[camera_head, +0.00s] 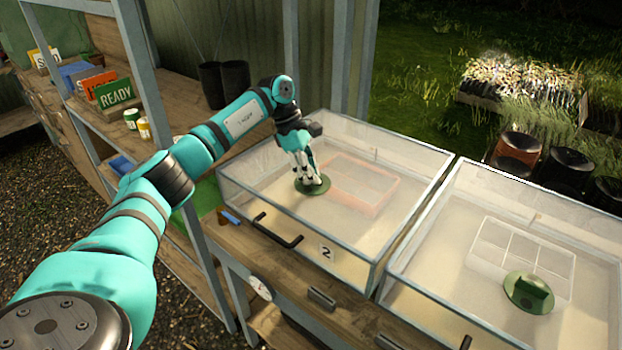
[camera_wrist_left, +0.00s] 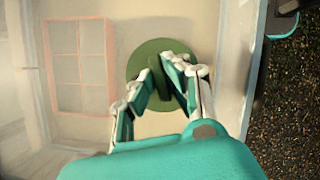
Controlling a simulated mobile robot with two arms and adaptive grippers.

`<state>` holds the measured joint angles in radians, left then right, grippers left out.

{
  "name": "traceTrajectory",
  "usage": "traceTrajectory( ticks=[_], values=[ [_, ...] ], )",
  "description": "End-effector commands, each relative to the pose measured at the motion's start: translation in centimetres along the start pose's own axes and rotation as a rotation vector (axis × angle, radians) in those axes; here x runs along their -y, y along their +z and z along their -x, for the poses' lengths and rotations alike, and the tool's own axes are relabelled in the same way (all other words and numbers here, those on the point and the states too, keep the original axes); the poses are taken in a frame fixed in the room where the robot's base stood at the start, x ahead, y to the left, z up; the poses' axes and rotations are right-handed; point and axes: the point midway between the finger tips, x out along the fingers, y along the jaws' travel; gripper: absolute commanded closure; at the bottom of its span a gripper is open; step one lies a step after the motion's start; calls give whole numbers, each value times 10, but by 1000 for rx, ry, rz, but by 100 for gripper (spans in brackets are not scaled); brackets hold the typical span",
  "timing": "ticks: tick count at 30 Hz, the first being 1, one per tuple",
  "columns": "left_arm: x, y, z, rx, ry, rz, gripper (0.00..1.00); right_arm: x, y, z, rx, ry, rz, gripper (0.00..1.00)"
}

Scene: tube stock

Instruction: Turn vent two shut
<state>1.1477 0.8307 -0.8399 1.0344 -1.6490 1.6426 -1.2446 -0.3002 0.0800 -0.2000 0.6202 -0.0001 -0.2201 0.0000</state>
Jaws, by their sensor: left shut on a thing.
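Vent two is a round green disc (camera_head: 312,186) with a raised grip bar, on the clear lid of the box (camera_head: 345,231) labelled 2. My left gripper (camera_head: 304,172) reaches down over it from above. In the left wrist view the fingers of my left gripper (camera_wrist_left: 167,90) are closed around the vent's bar (camera_wrist_left: 158,76), with the green disc (camera_wrist_left: 148,52) behind them. The bar runs roughly along the picture's vertical there. Whether the vent's opening is covered cannot be seen. My right gripper is not in view.
A second clear box (camera_head: 500,192) with a green vent (camera_head: 529,293) stands to the right. The box 2 front has a black handle (camera_head: 278,231). A shelf at left holds a READY sign (camera_head: 114,94) and small cans (camera_head: 132,118). Dark pots (camera_head: 566,168) stand beyond.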

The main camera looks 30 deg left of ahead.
Motion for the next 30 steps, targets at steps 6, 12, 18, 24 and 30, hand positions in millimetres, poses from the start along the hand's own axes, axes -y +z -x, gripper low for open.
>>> traceTrajectory(
  ticks=[6,12,18,24,30],
  values=[
    [-2,0,0,0,-55,-144,100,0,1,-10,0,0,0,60],
    [-2,0,1,0,-93,-233,100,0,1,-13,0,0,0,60],
    [-2,0,1,0,-110,-278,100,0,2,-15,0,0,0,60],
    [-2,0,1,-1,-116,-293,100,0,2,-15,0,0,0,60],
    [-2,0,1,-1,-116,-293,100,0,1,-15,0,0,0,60]
  ],
)
